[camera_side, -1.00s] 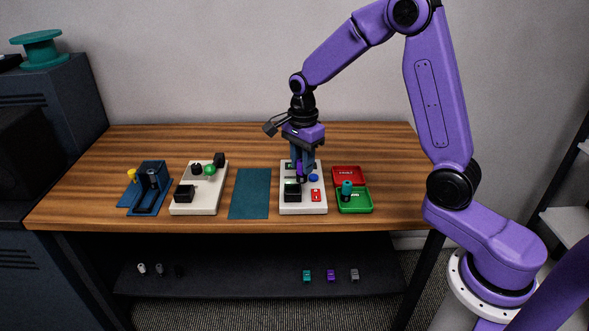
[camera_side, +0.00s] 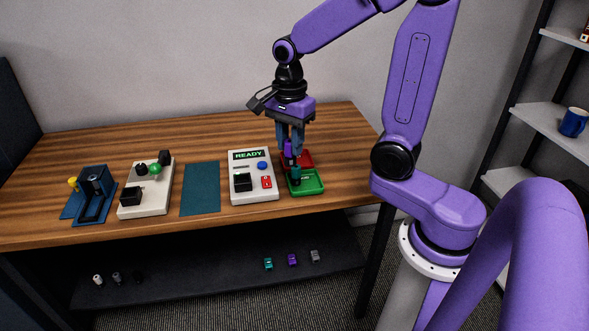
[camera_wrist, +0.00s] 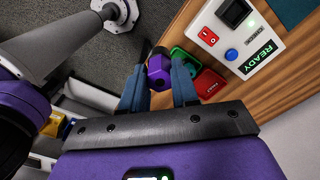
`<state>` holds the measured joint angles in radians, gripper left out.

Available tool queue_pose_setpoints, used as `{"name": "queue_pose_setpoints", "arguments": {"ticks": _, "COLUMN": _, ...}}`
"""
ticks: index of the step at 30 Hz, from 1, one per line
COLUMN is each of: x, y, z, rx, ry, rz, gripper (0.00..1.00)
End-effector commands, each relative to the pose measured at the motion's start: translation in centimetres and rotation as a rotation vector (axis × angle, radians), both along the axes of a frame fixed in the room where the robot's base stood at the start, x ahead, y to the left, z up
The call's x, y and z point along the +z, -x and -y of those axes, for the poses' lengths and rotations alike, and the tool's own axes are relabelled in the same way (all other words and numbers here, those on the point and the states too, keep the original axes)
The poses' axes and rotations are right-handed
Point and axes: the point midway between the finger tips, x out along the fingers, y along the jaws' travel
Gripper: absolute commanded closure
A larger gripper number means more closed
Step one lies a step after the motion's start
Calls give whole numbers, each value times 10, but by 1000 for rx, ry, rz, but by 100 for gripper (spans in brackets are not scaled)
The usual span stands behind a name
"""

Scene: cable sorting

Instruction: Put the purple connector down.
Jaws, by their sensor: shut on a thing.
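My gripper (camera_side: 290,150) is shut on the purple connector (camera_wrist: 158,72), which sits between the blue-grey fingertips in the wrist view. In the side view the purple connector (camera_side: 288,147) hangs over the area of the red tray (camera_side: 305,156) and the green tray (camera_side: 311,188). A teal connector (camera_side: 296,173) stands in the green tray, close below and in front of it. I cannot tell the exact height of the purple connector above the trays. The red tray also shows beside the right finger in the wrist view (camera_wrist: 209,84).
A white tester (camera_side: 262,196) with a READY display stands left of the trays. Further left lie a teal mat (camera_side: 201,188), a white unit with a green knob (camera_side: 147,198) and a blue fixture (camera_side: 92,205). Small connectors (camera_side: 292,260) lie on the lower shelf.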

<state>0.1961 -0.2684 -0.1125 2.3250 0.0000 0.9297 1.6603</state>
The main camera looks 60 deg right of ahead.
Motion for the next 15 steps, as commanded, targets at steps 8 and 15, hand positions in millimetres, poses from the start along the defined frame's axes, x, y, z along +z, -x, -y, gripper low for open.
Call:
{"name": "queue_pose_setpoints", "arguments": {"ticks": 8, "x": -9, "y": 32, "z": 37, "rx": 4, "ry": 0, "rz": 0, "gripper": 100}}
{"name": "queue_pose_setpoints", "arguments": {"ticks": 15, "x": -18, "y": 67, "z": 65, "rx": 9, "ry": 0, "rz": 0, "gripper": 100}}
